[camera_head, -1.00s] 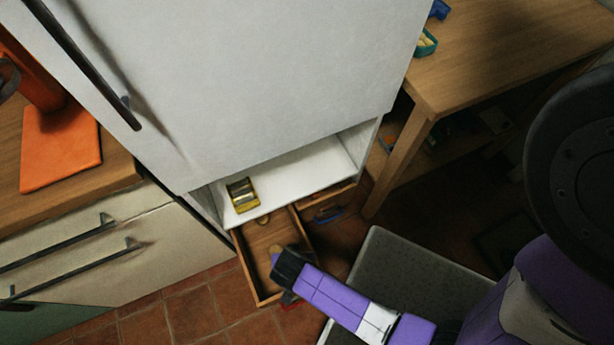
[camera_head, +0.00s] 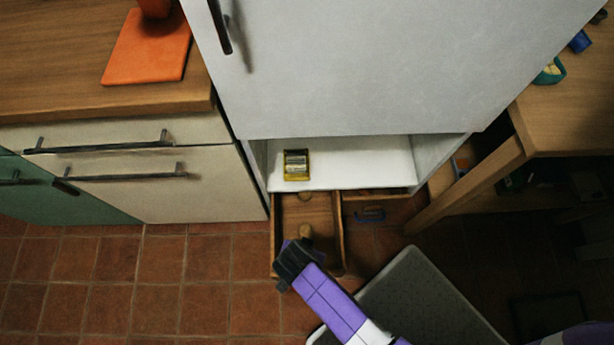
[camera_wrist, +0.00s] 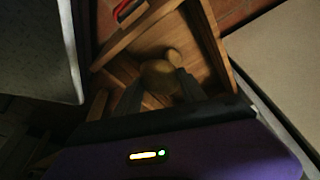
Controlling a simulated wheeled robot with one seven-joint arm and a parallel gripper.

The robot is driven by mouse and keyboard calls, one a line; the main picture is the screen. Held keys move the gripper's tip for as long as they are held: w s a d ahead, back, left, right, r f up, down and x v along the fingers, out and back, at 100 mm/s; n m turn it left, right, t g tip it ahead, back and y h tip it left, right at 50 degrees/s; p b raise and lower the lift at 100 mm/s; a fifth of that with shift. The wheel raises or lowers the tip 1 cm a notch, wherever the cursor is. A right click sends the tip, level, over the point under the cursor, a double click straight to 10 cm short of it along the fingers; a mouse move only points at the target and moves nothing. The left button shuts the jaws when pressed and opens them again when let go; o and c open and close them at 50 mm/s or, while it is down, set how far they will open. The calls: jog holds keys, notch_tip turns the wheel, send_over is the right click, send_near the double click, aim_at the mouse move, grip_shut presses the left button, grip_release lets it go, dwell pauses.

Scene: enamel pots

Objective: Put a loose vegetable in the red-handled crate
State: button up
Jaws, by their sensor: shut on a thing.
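The red-handled crate (camera_head: 338,245) is an open wooden box on the floor below the white fridge's lowest shelf. Its red handle (camera_wrist: 124,9) shows at the top of the wrist view. My gripper (camera_head: 303,240) is over the crate's front part, pointing down into it. In the wrist view its two dark fingers (camera_wrist: 160,84) are closed on the sides of a round brown vegetable (camera_wrist: 157,72). I cannot tell whether this vegetable touches the crate floor.
A blue-handled crate (camera_head: 372,198) stands close on the right. A yellow tin (camera_head: 296,164) sits on the white shelf (camera_head: 360,165) above. A grey-topped slab (camera_head: 425,300) is at the lower right, a table leg (camera_head: 470,182) behind it. Tiled floor (camera_head: 150,280) is clear on the left.

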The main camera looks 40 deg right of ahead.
jog(key=shift+f, duration=0.15)
jog(key=shift+s+a+f+b, duration=0.1)
jog(key=shift+s+f+b, duration=0.05)
jog(key=shift+f+b, duration=4.05)
jog(key=shift+s+a+f+b, duration=0.1)
jog(key=shift+f+b, duration=3.45)
jog(key=shift+f, duration=1.2)
jog(key=o, duration=1.5)
jog(key=r+p, duration=0.1)
jog(key=r, duration=0.2)
jog(key=r+p, duration=0.2)
jog(key=r, duration=0.2)
jog(key=w+r+p, duration=0.1)
jog(key=r+p, duration=0.1)
jog(key=r, duration=0.1)
jog(key=shift+a+r, duration=0.15)
jog(key=shift+r, duration=0.2)
